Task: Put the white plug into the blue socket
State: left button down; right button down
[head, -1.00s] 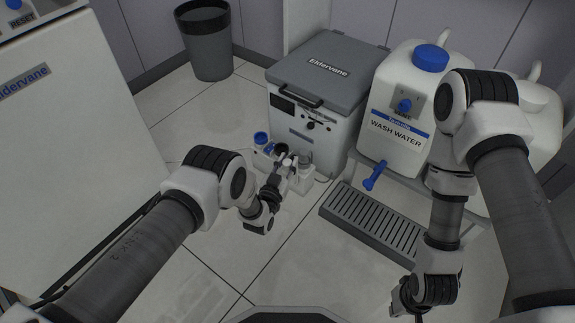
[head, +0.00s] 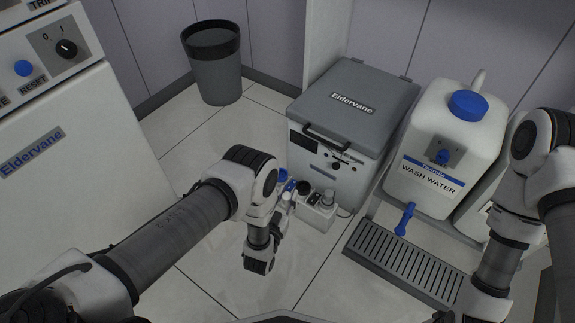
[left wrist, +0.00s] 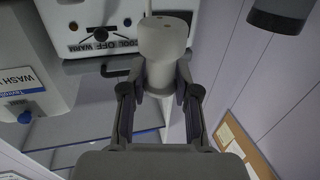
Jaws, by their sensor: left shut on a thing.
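My left gripper (head: 283,207) is shut on the white plug (left wrist: 162,42), which shows between its two fingers in the left wrist view. In the head view the gripper is in front of the white socket block (head: 316,219), close to its left end, and the plug is too small to make out clearly. The blue socket (head: 282,175) is at the left end of that block, partly hidden by my left arm. A black socket (head: 304,187) and a grey one (head: 327,198) are to its right. Only a dark bit of my right gripper (head: 443,317) shows at the bottom edge.
A grey-lidded Eldervane box (head: 335,150) stands behind the block; its knob panel (left wrist: 98,36) shows in the left wrist view. A wash water canister (head: 432,150) and a drain grate (head: 408,262) are on the right. A bin (head: 216,75) stands at the back, a cabinet (head: 70,140) left.

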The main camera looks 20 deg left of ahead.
pick_arm(q)
jog(key=w+a+b, duration=0.2)
jog(key=w, duration=0.2)
jog(key=w+a+f+b, duration=0.1)
jog(key=w+a+b, duration=0.1)
jog(key=w, duration=0.3)
jog(key=w+a+b, duration=0.2)
jog(key=w+b, duration=0.1)
jog(key=w, duration=0.2)
jog(key=shift+f, duration=0.3)
jog(key=f+b, duration=0.3)
jog(key=shift+w+a+f+b, duration=0.1)
jog(key=shift+w+f+b, duration=0.2)
jog(key=shift+f, duration=0.1)
jog(key=shift+r, duration=0.3)
jog(key=shift+f, duration=0.45)
jog(key=c, duration=0.9)
grip_release()
jog(key=shift+s+r, duration=0.1)
jog(key=shift+o, duration=0.2)
